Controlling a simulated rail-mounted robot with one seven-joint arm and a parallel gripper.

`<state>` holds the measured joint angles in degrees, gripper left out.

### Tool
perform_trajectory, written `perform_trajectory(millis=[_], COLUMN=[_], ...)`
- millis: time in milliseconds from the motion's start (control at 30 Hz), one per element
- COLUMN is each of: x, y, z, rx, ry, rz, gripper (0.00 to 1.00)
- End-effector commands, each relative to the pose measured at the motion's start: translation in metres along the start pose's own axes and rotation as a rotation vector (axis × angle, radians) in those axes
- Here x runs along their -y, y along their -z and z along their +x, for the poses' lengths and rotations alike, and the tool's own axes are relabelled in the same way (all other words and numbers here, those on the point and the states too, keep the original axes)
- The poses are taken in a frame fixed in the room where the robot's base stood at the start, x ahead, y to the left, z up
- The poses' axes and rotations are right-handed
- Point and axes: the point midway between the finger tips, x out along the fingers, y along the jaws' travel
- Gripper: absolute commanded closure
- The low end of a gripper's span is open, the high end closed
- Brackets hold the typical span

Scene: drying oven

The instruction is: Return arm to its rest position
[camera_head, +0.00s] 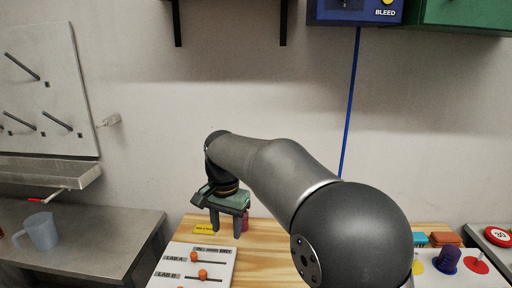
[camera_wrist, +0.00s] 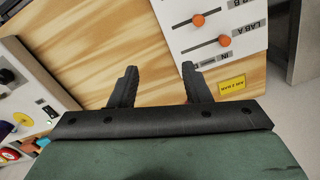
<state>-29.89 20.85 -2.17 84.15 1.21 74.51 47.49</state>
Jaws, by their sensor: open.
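My gripper (camera_head: 227,222) hangs from my grey arm above the wooden bench top (camera_head: 262,243), left of the picture's middle in the head view. Its two dark fingers stand apart with nothing between them; they also show spread over bare wood in the wrist view (camera_wrist: 158,88). The fingers point down and are near the white slider panel (camera_head: 175,258) without visibly touching it. A dark red object (camera_head: 246,220) shows partly behind the right finger; I cannot tell what it is.
The slider panel carries orange knobs (camera_head: 202,273). A yellow label (camera_head: 204,229) lies beside it. A steel counter (camera_head: 80,238) with a clear jug (camera_head: 41,231) is at left. A board with a purple knob (camera_head: 448,259) is at right. A blue box (camera_head: 355,10) hangs above.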

Motion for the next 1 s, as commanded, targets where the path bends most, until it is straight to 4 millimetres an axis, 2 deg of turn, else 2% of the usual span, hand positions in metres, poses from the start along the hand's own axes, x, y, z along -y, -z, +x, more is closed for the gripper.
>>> perform_trajectory(millis=[33,133,200,300,400,500,633,1000], x=[-0.042,-0.118,-0.168,-0.228,-0.272,-0.299,-0.316,-0.318], y=[0.000,-0.014,-0.032,-0.066,-0.100,-0.127,-0.146,-0.149], z=[-0.004,0.002,0.012,0.031,0.053,0.071,0.085,0.087], rx=[-0.003,-0.008,-0.015,-0.024,-0.032,-0.037,-0.039,-0.038], ry=[0.006,0.012,0.015,0.014,0.010,0.006,0.002,0.002], rz=[-0.016,-0.090,-0.143,-0.215,-0.278,-0.325,-0.357,-0.367], gripper=[0.57,0.57,0.57,0.57,0.57,0.57,0.57,0.57])
